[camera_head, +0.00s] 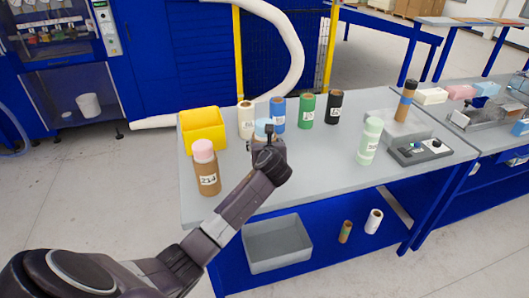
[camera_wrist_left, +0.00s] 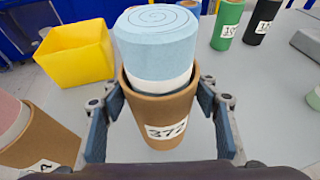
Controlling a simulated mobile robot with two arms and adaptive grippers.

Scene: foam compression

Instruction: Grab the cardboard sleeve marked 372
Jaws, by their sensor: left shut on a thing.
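The brown cardboard sleeve marked 372 (camera_wrist_left: 160,118) stands upright in the middle of the left wrist view. A light blue foam roll (camera_wrist_left: 157,45) with a white band sticks up out of its top. My left gripper (camera_wrist_left: 162,125) has one finger on each side of the sleeve and is shut on it. In the head view my left gripper (camera_head: 265,152) is at the table's middle and hides most of the sleeve; the blue foam top (camera_head: 262,125) shows above it. My right gripper is not in view.
On the grey table (camera_head: 300,190), a brown sleeve with pink foam (camera_head: 207,178) stands to the left. A yellow bin (camera_head: 203,128) and white, blue, green and black rolls stand behind. A pale green roll (camera_head: 369,140) stands to the right. The front middle is clear.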

